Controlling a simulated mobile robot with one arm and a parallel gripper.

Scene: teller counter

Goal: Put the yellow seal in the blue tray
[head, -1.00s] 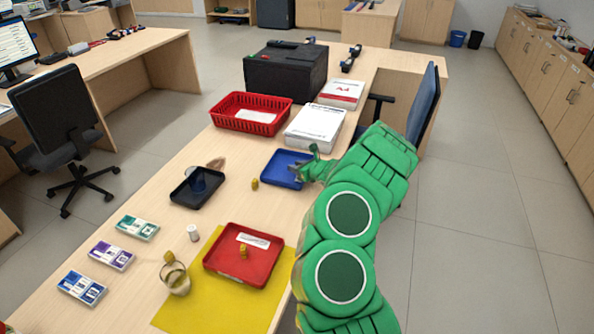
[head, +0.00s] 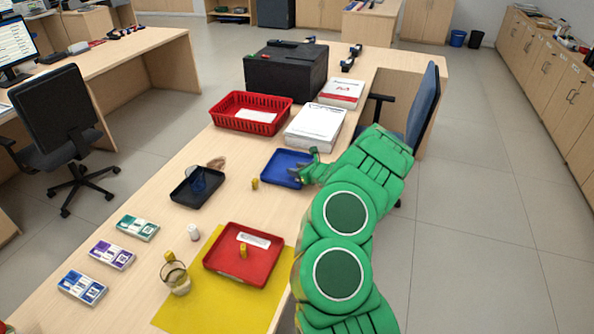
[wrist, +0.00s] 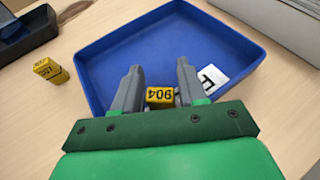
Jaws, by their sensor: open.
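The blue tray (head: 282,163) lies on the counter and fills much of the wrist view (wrist: 110,50). My gripper (wrist: 158,75) is over the tray with its two grey fingers apart. A yellow seal marked 904 (wrist: 160,95) is between the open fingers, inside the tray's outline. I cannot tell whether it touches a finger. In the head view my gripper (head: 301,168) is at the tray's right side and hides this seal. Another yellow seal (head: 255,183) stands on the counter left of the tray; it also shows in the wrist view (wrist: 50,71).
A white label lies in the blue tray. A red tray (head: 222,267) with a yellow seal sits on a yellow mat (head: 180,312). A glass jar (head: 176,280), black tray (head: 184,200), red basket (head: 226,120) and white paper stack (head: 314,127) stand around. Bare counter lies between the trays.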

